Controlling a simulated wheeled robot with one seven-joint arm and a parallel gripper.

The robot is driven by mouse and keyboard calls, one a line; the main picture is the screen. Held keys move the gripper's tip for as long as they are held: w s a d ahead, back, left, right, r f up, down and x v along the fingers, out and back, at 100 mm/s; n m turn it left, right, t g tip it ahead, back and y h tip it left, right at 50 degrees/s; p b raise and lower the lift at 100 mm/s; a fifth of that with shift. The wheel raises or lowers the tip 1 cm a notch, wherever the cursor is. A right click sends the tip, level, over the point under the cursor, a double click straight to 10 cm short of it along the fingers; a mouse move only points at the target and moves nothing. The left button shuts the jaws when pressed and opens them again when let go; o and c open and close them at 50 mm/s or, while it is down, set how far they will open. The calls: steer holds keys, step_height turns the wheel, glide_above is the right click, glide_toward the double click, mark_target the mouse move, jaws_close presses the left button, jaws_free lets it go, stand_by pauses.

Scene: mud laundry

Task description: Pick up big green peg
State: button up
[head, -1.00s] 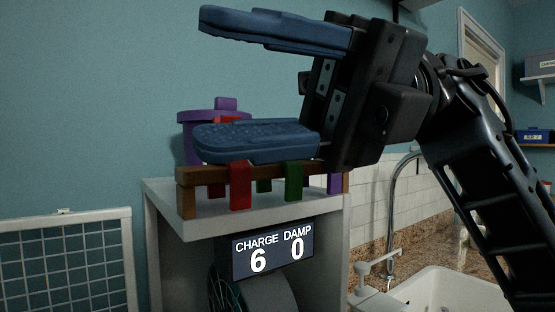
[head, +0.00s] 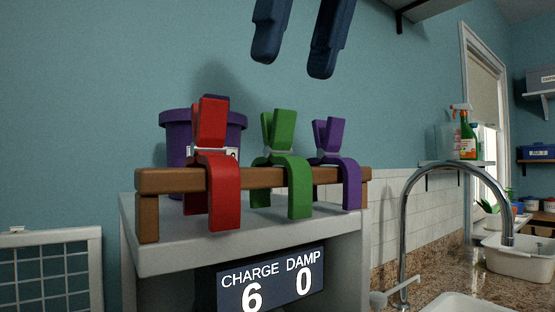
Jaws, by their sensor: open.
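The big green peg (head: 298,187) is clipped over the wooden rail (head: 260,177), between a larger-looking red peg (head: 223,187) on the left and a purple peg (head: 344,180) on the right. Its two handle ends point up and its curved jaws hang down over the front and back of the rail. My gripper (head: 293,64) is open and empty at the top of the head view. Its two blue fingers point down, above the green peg and clear of all the pegs. The rest of the gripper is out of frame.
The rail stands on a white shelf top (head: 190,245). A purple bucket (head: 176,133) stands behind it near the wall. A display (head: 270,281) reads CHARGE 6, DAMP 0. A tap (head: 405,220) and sink are at right. The air above the pegs is free.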

mark_target(278, 125)
steer(key=shift+w+f, duration=0.1)
steer(key=shift+w, duration=0.15)
steer(key=x, duration=0.4)
steer(key=p+x, duration=0.1)
steer(key=x, duration=0.2)
steer(key=shift+s+a+f, duration=0.15)
steer(key=shift+s+f, duration=0.05)
steer(key=shift+s, duration=0.1)
steer(key=shift+c, duration=0.2)
jaws_close()
